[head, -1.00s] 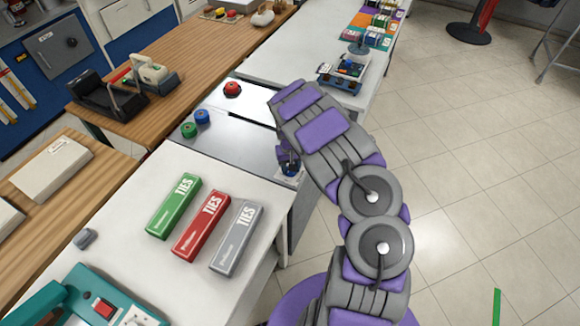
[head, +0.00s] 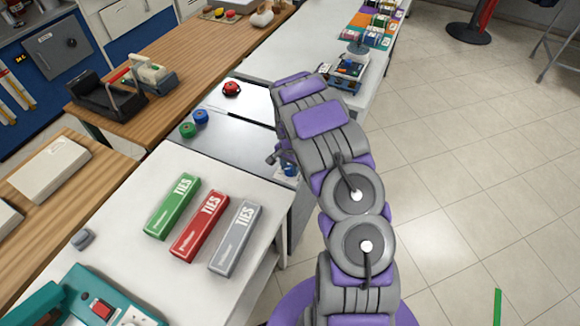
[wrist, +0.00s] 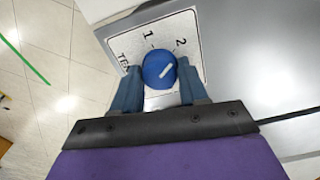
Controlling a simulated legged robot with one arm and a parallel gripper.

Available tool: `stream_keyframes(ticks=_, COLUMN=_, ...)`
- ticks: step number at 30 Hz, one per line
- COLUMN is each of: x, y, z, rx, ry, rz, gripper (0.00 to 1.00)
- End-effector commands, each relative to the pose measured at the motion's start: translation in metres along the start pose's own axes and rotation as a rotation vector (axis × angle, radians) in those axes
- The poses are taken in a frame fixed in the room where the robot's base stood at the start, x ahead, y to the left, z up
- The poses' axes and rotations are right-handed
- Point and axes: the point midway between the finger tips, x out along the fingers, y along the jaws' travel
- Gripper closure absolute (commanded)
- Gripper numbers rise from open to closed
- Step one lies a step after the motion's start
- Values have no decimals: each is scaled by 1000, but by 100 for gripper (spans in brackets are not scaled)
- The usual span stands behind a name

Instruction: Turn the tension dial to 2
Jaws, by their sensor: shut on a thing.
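The tension dial (wrist: 159,69) is a round blue knob with a white pointer line, on a white label plate (wrist: 125,45) marked 1 and 2 and partly hidden lettering. In the wrist view the pointer slants to the upper right, roughly toward the 2. My gripper (wrist: 158,80) has one blue finger on each side of the dial and is shut on it. In the head view the dial (head: 291,169) shows at the right edge of the grey worktop, with my gripper (head: 280,160) at it, partly hidden by my arm.
Green, red (head: 200,226) and grey TIES boxes lie on the white counter in front. Open tiled floor lies to the right.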

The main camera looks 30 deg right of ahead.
Motion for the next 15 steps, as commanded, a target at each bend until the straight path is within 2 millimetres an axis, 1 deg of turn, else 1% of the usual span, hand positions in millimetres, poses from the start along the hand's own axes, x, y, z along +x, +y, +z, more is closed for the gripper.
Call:
stream_keyframes(ticks=6, x=1, y=0, z=2, rx=85, ry=-4, rz=2, gripper=87)
stream_keyframes(ticks=15, x=1, y=0, z=2, rx=123, ry=-3, rz=2, gripper=87)
